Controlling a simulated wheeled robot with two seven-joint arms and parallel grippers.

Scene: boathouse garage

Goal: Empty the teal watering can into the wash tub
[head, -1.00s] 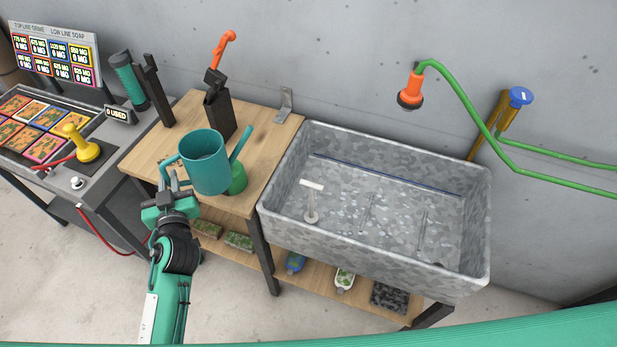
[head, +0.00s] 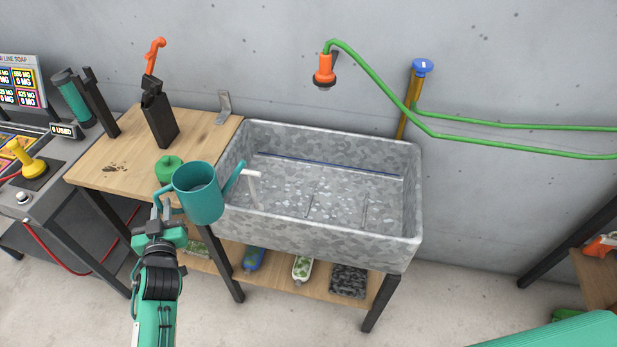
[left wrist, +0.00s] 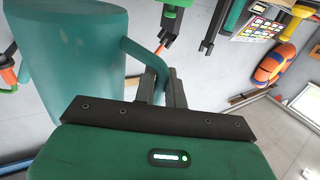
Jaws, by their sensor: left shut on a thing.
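The teal watering can (head: 199,194) is upright in the head view, held in the air in front of the tub's left end. Its spout (head: 235,178) points right and overlaps the tub's left rim in the picture. My left gripper (head: 167,210) is shut on the can's handle at its left side. The can (left wrist: 80,50) and its handle between my fingers (left wrist: 160,85) also show in the left wrist view. The can's contents cannot be made out. The grey metal wash tub (head: 405,240) stands to the right. My right gripper is out of view.
A wooden bench (head: 95,165) left of the tub holds a green round item (head: 169,168) and a black holder (head: 160,122). A green hose (head: 375,80) with an orange nozzle (head: 324,70) hangs above the tub. A white upright piece (head: 254,186) stands at the tub's left end.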

